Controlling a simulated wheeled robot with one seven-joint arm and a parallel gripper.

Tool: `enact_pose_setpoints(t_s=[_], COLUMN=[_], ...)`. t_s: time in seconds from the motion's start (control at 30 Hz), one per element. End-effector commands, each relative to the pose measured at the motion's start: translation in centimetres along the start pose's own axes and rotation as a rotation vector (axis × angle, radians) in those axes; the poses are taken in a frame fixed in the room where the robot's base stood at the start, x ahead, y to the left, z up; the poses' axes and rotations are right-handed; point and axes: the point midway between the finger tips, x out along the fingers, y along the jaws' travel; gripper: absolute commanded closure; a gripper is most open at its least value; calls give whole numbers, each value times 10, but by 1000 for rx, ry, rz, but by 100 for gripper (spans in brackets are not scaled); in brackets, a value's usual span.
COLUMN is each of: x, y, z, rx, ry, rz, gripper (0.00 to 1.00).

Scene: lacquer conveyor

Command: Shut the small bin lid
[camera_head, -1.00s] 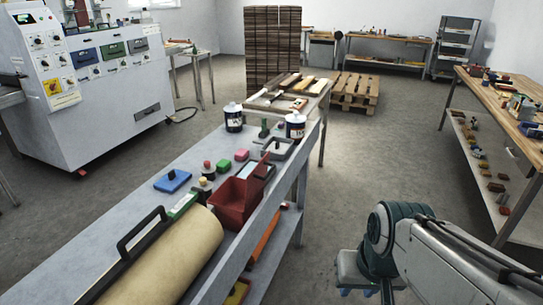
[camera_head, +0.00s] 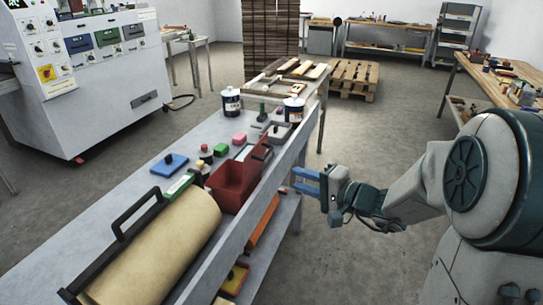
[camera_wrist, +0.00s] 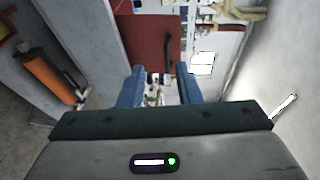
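The small red bin (camera_head: 232,184) stands on the grey bench, behind the tan roll. Its dark red lid (camera_head: 262,154) appears raised at the bin's far right side, so the bin looks open. My gripper (camera_head: 305,181) is off the bench's right edge, to the right of the bin and apart from it. Its blue fingers are spread with nothing between them. In the wrist view, the open fingers (camera_wrist: 159,90) point toward a red surface (camera_wrist: 148,42) with a dark bar, which looks like the bin. The hinge is too small to tell.
The bench's raised right edge (camera_head: 262,205) lies between my gripper and the bin. The floor to the right is clear.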

Motion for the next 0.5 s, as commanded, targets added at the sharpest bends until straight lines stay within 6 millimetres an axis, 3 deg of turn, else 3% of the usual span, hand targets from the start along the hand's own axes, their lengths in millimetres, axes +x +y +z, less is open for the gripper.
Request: enact_pose_setpoints(t_s=[0.1,0.27,0.5], x=[-1,5,46], y=[1,-1,-5], z=[-21,-30,-34], rx=[11,12,13], ry=[72,103,99], rz=[-49,-70,-71], gripper=[69,69,69])
